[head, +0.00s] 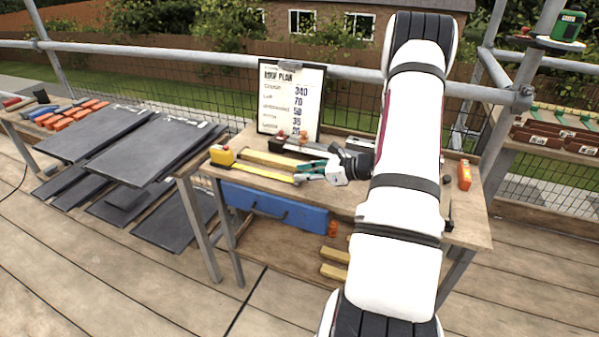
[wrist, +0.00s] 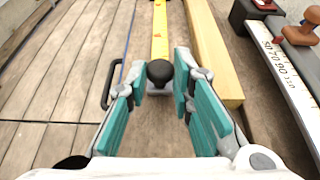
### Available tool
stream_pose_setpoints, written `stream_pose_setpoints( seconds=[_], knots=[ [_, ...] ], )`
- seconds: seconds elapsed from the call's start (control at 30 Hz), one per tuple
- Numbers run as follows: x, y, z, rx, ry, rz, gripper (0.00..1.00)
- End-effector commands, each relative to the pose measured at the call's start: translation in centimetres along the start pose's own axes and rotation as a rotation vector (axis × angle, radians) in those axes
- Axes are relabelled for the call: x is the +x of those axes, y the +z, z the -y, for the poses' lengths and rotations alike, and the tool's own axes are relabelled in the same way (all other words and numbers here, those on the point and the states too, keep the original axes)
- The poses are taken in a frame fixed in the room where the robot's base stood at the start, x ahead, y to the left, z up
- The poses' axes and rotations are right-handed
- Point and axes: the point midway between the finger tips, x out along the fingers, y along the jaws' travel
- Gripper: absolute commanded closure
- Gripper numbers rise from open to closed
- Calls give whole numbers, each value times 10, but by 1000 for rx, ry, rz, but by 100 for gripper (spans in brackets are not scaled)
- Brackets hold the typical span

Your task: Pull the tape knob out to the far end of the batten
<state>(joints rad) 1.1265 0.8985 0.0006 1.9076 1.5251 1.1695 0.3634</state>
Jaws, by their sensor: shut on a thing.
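The black tape knob (wrist: 160,72) sits between the teal fingertips of my gripper (wrist: 163,84), which is shut on it. The yellow tape (wrist: 160,32) runs straight from the knob to the yellow tape case (head: 222,155) at the left end of the workbench. In the head view the drawn-out tape (head: 262,172) lies along the bench and ends at my gripper (head: 303,173). The pale wooden batten (wrist: 214,58) lies beside the tape, to its right in the wrist view. The batten (head: 272,159) also shows behind the tape in the head view; my gripper hides part of it.
The roof plan board (head: 290,98) stands at the back of the bench. A white-scaled rule (wrist: 285,78) lies right of the batten in the wrist view.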

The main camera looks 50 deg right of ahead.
Motion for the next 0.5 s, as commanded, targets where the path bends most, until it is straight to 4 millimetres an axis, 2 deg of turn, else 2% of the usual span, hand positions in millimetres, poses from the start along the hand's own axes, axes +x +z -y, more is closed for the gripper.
stream_pose_setpoints(
  seconds=[0.2,0.23,0.3,0.5],
  knots=[
    [0,0,0,1,1,-1,100],
    [0,0,0,1,1,-1,76],
    [0,0,0,1,1,-1,60],
    [0,0,0,1,0,-1,59]
  ],
)
